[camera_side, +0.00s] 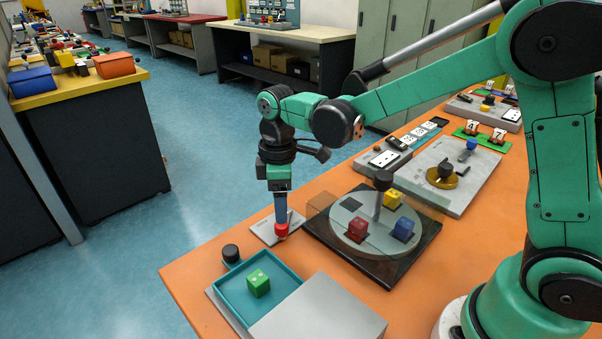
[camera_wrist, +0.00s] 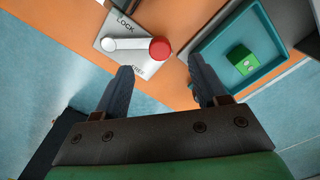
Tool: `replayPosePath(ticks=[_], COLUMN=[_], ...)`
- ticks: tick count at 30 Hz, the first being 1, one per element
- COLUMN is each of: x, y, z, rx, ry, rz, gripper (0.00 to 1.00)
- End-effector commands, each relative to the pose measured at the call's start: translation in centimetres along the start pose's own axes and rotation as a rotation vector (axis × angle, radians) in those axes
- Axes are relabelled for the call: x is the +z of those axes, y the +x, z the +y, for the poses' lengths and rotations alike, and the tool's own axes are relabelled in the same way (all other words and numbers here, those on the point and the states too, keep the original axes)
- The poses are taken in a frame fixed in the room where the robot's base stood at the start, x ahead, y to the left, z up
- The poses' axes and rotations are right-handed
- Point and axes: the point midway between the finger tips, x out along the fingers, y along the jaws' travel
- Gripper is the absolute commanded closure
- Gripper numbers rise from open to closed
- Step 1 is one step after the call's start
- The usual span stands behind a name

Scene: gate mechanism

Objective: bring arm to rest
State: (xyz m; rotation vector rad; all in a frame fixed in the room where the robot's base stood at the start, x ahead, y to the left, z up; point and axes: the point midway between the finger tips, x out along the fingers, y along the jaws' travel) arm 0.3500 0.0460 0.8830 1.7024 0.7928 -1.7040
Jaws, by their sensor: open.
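My gripper (camera_side: 281,212) points down over the left edge of the orange table in the side view. In the wrist view my gripper (camera_wrist: 160,80) has its two fingers spread apart with nothing between them. Just beyond the fingertips is a lock plate (camera_wrist: 110,30) marked "LOCK", with a second word partly hidden. It carries a white lever (camera_wrist: 125,43) with a red knob (camera_wrist: 160,49). The red knob also shows in the side view (camera_side: 282,230), right below the fingers. Whether the fingers touch it I cannot tell.
A teal tray (camera_side: 232,299) holding a green cube (camera_side: 258,283) is at the front, beside a grey block (camera_side: 325,315). A dark base with a round disc (camera_side: 350,238) bears red, blue and yellow cubes and an upright dark-knobbed handle (camera_side: 383,181). A grey panel (camera_side: 480,185) lies behind.

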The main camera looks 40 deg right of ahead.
Motion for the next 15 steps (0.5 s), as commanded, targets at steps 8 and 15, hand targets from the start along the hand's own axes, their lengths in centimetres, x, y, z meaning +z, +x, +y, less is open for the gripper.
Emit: replayPosePath(ticks=[8, 15], x=[0.4, 3.5], y=[-0.6, -4.3], z=[-0.1, -1.1], rx=[0.016, 0.125], ry=[0.034, 0.292], rz=[0.018, 0.168], gripper=[0.35, 0.35])
